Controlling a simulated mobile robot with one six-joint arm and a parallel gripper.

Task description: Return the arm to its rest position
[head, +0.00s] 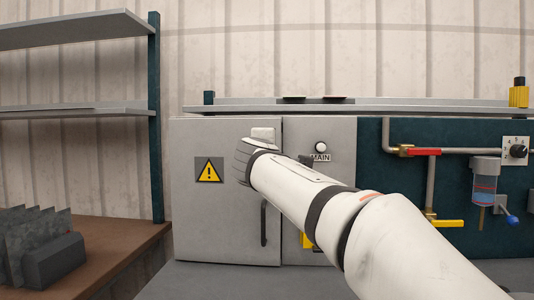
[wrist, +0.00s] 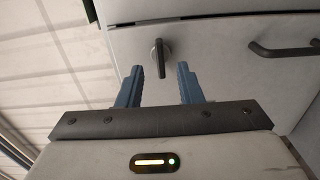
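My arm (head: 390,240) reaches from the lower right of the head view up to the front of a grey cabinet (head: 185,235). My gripper's fingers are hidden behind the wrist in the head view. In the wrist view my gripper (wrist: 160,68) is open, with two blue fingers spread apart and nothing held. A dark knob (wrist: 160,50) on a light panel shows between and beyond the fingertips, with clear gaps on both sides. How far it lies from the fingers is hard to tell.
The cabinet has a warning sign (head: 209,169), a dark door handle (head: 264,222) and a MAIN label (head: 321,158). A teal panel with pipes, a red valve handle (head: 425,152) and a yellow one (head: 447,223) is right. A brown bench (head: 110,255) with metal plates stands left, below shelves (head: 75,112).

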